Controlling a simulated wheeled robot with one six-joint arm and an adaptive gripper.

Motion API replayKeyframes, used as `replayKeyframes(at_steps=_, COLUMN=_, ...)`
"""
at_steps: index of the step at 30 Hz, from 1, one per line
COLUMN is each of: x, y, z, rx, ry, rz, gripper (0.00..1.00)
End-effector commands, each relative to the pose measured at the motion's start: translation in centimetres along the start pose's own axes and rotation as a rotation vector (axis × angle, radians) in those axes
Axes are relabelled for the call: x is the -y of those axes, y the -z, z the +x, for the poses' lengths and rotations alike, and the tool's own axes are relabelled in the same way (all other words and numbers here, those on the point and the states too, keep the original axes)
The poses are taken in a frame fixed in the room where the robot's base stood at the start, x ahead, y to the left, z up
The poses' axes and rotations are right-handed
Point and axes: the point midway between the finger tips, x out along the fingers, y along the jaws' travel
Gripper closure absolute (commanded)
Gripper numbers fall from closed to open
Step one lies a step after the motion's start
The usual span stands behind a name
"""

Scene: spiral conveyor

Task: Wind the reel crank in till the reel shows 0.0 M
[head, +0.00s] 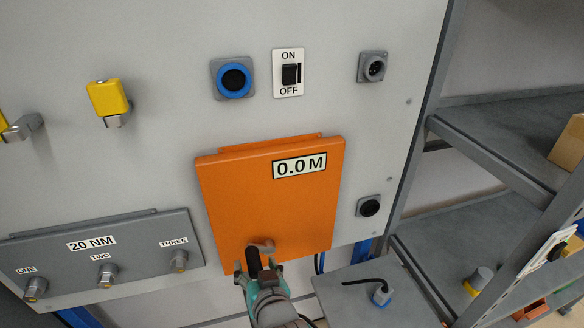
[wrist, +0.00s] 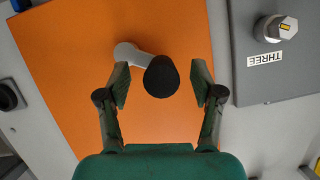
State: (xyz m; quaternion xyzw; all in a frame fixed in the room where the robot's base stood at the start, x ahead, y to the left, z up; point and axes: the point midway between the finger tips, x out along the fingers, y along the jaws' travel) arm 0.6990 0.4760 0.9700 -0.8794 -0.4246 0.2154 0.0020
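The orange reel box (head: 268,205) hangs on the grey panel, and its label (head: 299,166) reads 0.0 M. The reel crank sits low on the box. Its black knob (wrist: 161,77) and pale grey arm (wrist: 128,54) show in the wrist view. In the head view the knob (head: 254,262) is partly covered by my gripper (head: 258,267). In the wrist view my gripper (wrist: 160,82) is open, with a finger on each side of the knob and visible gaps to both. The orange box (wrist: 60,60) fills the middle of the wrist view.
A grey box (head: 130,262) marked 20 NM with bolts ONE, TWO and THREE is to the left. A switch (head: 290,73), a blue-ringed socket (head: 233,78) and yellow-handled part (head: 108,98) are above. A shelf rack (head: 500,150) stands right; a small grey table (head: 350,298) stands below.

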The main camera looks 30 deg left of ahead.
Motion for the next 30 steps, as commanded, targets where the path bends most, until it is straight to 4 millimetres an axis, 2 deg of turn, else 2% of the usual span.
replayKeyframes(at_steps=8, x=0.1, y=0.1, z=-0.4, rx=-0.002, ry=0.002, rz=0.000, gripper=0.34)
replayKeyframes(at_steps=30, x=0.1, y=0.0, z=-6.5, rx=-0.002, ry=0.002, rz=0.000, gripper=0.34)
